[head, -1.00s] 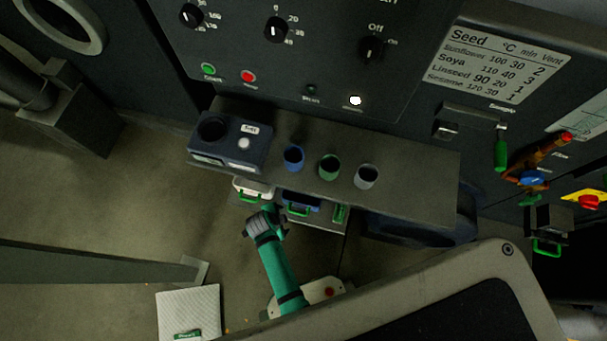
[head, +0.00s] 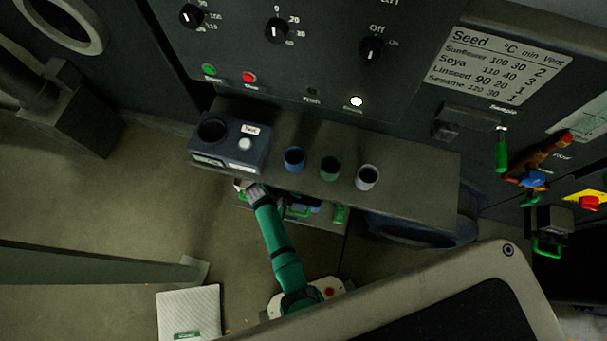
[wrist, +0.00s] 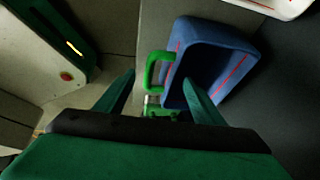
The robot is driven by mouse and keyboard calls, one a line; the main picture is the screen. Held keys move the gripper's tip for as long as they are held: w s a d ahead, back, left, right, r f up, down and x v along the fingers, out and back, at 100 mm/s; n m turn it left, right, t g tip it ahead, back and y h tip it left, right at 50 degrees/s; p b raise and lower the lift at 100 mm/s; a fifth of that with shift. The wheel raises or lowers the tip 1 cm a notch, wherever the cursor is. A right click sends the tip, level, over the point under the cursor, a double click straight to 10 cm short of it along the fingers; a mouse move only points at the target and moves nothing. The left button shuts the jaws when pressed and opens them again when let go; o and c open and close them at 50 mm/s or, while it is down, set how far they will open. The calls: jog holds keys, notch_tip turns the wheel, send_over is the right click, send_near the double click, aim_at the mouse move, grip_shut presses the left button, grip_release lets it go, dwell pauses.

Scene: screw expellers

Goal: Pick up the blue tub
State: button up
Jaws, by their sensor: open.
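The blue tub (wrist: 228,52) is in the upper right of the wrist view, an open box with red lines and a green handle (wrist: 152,70) on its left side. In the head view the blue tub (head: 299,201) is below the shelf, mostly hidden by the shelf and my arm. My gripper (wrist: 158,82) is open in the wrist view. Its right finger overlaps the tub's near part in the picture, and the green handle shows between the two fingers. I cannot tell whether a finger touches the tub. In the head view my fingertips are hidden near the shelf's front edge.
A shelf (head: 415,185) carries a dark box with a round hole (head: 229,143) and blue (head: 293,158), green (head: 329,168) and grey (head: 367,177) cups. A white tub (wrist: 283,6) is at the wrist view's top right. Another green handle (head: 339,214) is right of the blue tub.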

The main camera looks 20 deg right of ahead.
jog(key=x, duration=0.4)
jog(key=shift+s+d, duration=0.2)
jog(key=shift+d, duration=0.05)
jog(key=shift+s+f, duration=0.1)
jog(key=shift+f, duration=0.3)
jog(key=shift+d, duration=0.15)
jog(key=c, duration=1.3)
